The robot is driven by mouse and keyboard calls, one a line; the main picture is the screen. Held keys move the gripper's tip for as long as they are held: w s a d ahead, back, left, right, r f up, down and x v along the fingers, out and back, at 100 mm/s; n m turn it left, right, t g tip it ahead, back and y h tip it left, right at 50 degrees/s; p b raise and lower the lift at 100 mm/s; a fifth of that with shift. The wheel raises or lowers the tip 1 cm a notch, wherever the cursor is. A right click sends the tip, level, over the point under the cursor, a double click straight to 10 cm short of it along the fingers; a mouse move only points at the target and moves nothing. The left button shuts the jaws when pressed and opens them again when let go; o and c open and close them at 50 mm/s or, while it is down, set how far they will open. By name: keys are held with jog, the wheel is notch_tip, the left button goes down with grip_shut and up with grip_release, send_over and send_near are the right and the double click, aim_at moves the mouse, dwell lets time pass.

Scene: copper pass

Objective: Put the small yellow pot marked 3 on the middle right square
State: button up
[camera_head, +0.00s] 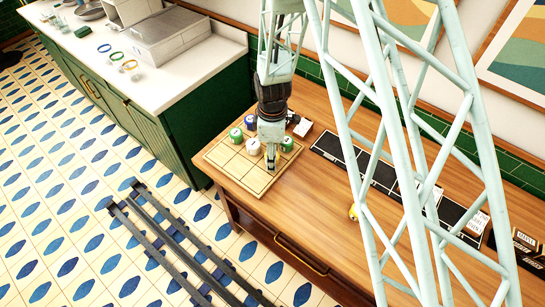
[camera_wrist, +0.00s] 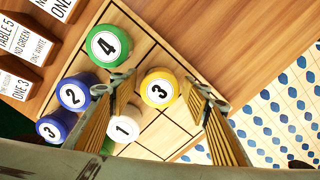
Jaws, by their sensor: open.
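The small yellow pot marked 3 (camera_wrist: 159,88) appears to stand on the middle right square of the wooden board (camera_head: 223,162), beside the white pot marked 1 (camera_wrist: 122,125) and the green pot marked 4 (camera_wrist: 103,45). My gripper (camera_wrist: 155,88) is open, with one finger on each side of the yellow pot and gaps visible. In the head view my gripper (camera_head: 272,168) is low over the board's right side and hides this pot. The white pot (camera_head: 253,147) is on the centre square there.
Blue pots marked 2 (camera_wrist: 72,93) and 3 (camera_wrist: 55,127) stand at the board's back. Black mats (camera_head: 380,178) lie right.

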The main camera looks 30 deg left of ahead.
jog(key=shift+r, duration=0.15)
notch_tip(320, 180, up, 12)
jog(key=b, duration=0.1)
dwell(1.1)
